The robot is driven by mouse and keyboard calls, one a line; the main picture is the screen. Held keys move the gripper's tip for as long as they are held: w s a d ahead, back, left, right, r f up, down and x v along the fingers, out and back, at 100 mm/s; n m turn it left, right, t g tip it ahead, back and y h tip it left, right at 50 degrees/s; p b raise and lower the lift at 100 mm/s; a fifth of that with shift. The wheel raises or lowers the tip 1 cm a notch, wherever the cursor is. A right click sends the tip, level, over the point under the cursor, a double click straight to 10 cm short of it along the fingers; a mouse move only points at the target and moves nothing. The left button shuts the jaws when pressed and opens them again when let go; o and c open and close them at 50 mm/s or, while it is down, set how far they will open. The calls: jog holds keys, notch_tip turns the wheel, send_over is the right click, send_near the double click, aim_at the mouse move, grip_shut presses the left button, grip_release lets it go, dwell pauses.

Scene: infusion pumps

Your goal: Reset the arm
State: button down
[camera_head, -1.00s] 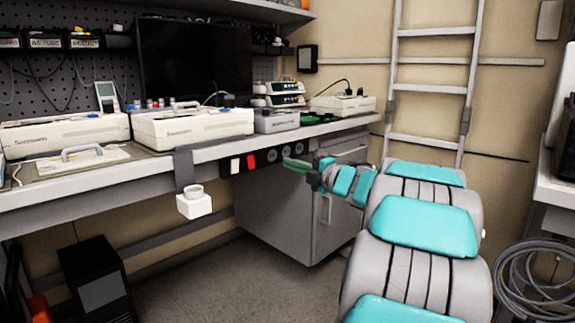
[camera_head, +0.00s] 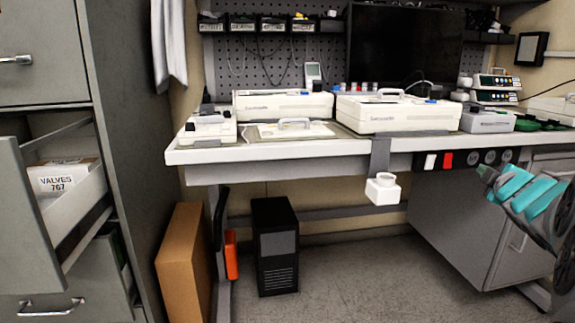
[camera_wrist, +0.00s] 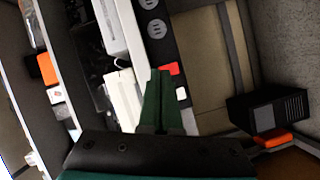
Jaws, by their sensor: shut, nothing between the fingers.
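My gripper (camera_head: 486,173) is at the right of the head view, in front of the lower cabinet and below the bench edge. Its green fingers are together and empty. They also show in the wrist view (camera_wrist: 161,75), pointing up the picture towards the bench front with its sockets and red switch. My teal and grey arm runs off the right edge of the head view, so most of it is hidden.
The bench (camera_head: 290,152) carries pumps, including a white one (camera_head: 398,114). A white cup holder (camera_head: 383,189) hangs from its front. At left, a filing cabinet has an open drawer (camera_head: 80,215) with a valves box (camera_head: 65,180). A black computer (camera_head: 275,245) stands below.

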jog(key=s+a+f+m+g+y+p, duration=0.1)
jog(key=s+a+f+m+g, duration=0.9)
jog(key=s+a+f, duration=0.85)
jog(key=s+a+f+g+y, duration=0.2)
jog(key=s+a+f+g, duration=0.1)
jog(key=s+a, duration=0.6)
jog(key=s+a+f+g+y, duration=0.2)
jog(key=s+a+f+g, duration=0.1)
jog(key=s+a, duration=0.5)
jog(key=shift+s+a+g+p, duration=0.35)
jog(key=shift+s+g, duration=0.35)
jog(key=shift+s, duration=0.5)
jog(key=shift+w, duration=0.1)
